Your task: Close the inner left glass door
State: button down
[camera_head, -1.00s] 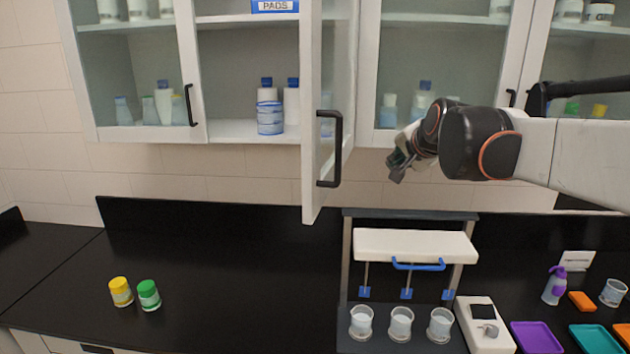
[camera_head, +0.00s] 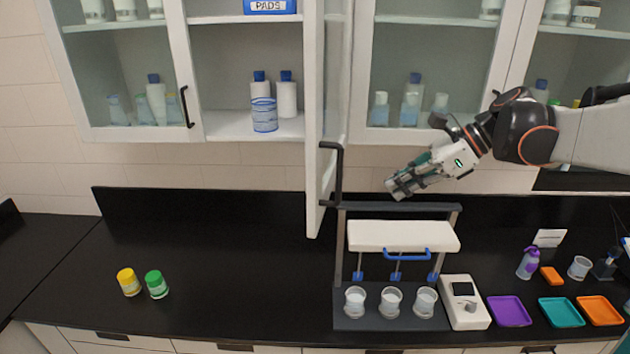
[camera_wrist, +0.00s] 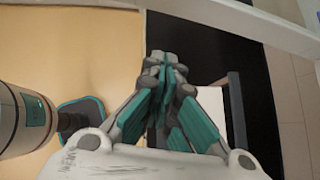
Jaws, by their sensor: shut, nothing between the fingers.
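The inner left glass door (camera_head: 314,125) is open in the head view. It stands out toward me, nearly edge-on, between the open shelf bay and the closed glass door to its right. Its black bar handle (camera_head: 338,180) is on its right face, near the bottom. My gripper (camera_head: 391,188) is to the right of the handle, visibly apart from it in the picture, above the white-topped rack. Its fingers are together and empty. They also show closed in the wrist view (camera_wrist: 163,65). I cannot make out the door handle in the wrist view.
A rack (camera_head: 403,236) with several cups stands below the gripper. The open bay holds white bottles (camera_head: 287,96) and a blue-banded jar (camera_head: 264,114). A yellow-lidded jar (camera_head: 129,282) and a green-lidded jar (camera_head: 156,284) stand left on the black counter (camera_head: 230,270), which is largely clear there.

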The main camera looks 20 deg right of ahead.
jog(key=a+r+p+x, duration=0.1)
jog(key=r+p+x, duration=0.1)
jog(key=x, duration=1)
jog(key=shift+w+a+f+p, duration=0.25)
jog(key=shift+w+a+p, duration=0.3)
jog(key=shift+a, duration=0.1)
